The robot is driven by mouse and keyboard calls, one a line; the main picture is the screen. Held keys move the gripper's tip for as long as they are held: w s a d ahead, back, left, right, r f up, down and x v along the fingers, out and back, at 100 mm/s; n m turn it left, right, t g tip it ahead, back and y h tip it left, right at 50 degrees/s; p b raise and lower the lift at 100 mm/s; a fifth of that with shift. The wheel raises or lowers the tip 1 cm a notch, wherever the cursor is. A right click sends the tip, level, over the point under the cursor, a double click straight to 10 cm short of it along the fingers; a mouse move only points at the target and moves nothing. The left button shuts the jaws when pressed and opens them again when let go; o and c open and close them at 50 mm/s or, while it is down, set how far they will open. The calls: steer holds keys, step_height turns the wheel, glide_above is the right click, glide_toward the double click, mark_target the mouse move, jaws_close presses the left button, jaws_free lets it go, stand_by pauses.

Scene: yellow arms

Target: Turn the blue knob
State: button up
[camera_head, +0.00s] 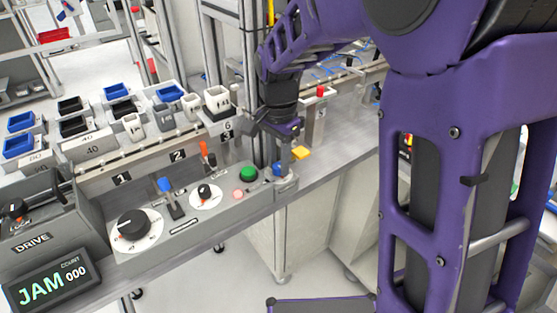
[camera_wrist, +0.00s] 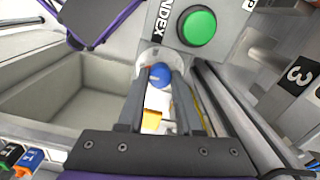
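The blue knob (camera_head: 279,168) is at the right end of the grey control panel, partly hidden by my gripper in the head view. In the wrist view the blue knob (camera_wrist: 160,75) sits on a pale round plate, between the tips of my two dark fingers. My gripper (camera_head: 286,156) reaches down over it; in the wrist view my gripper (camera_wrist: 161,80) is open, with one finger on each side of the knob. Narrow gaps seem to show beside the knob; contact is hard to tell. A yellow piece (camera_wrist: 155,112) shows between the fingers.
A green button (camera_head: 248,174) is just left of the knob. Further left are a small dial (camera_head: 204,194), an orange-tipped lever (camera_head: 207,156), a blue-tipped lever (camera_head: 168,190) and a large black dial (camera_head: 132,224). A display (camera_head: 52,283) reads JAM. Bins stand behind.

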jaws_close()
steer(key=shift+n, duration=0.4)
steer(key=n+p, duration=0.2)
steer(key=n, duration=0.2)
steer(key=shift+r, duration=0.1)
steer(key=n+p, duration=0.1)
steer(key=n, duration=0.2)
steer(key=shift+n, duration=0.3)
steer(key=shift+n+p, duration=0.65)
steer(key=shift+n, duration=1.15)
steer(key=o, duration=0.8)
jaws_free()
